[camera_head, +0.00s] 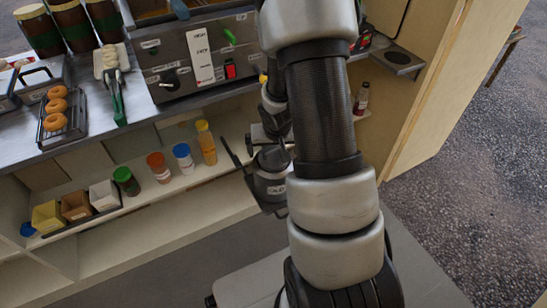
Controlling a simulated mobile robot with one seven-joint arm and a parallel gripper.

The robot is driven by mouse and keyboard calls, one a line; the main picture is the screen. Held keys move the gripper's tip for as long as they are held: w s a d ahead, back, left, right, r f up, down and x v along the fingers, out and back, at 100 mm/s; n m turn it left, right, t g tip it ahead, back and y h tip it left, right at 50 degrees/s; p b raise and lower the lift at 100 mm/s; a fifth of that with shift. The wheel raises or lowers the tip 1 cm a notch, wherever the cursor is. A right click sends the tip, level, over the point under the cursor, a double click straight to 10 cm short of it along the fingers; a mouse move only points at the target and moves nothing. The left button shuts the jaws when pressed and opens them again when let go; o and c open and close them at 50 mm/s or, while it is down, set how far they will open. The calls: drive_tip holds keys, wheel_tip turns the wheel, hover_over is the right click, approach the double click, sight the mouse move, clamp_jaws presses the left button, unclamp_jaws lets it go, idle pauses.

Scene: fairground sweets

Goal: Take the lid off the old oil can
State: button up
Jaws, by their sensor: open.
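Jars with green, orange and blue lids and a yellow bottle (206,143) stand left of the can on the shelf (150,195). The counter above holds a fryer (195,60) and a doughnut rack (56,115). A wooden side panel (425,90) bounds the right. A small dark bottle (361,98) stands nearby.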

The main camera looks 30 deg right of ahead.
sight(274, 158)
drive_tip(key=b+x, duration=0.2)
drive_tip(key=x, duration=0.3)
drive_tip(key=shift+f, duration=0.15)
drive_tip(key=shift+s, duration=0.1)
drive_tip(key=c, duration=1)
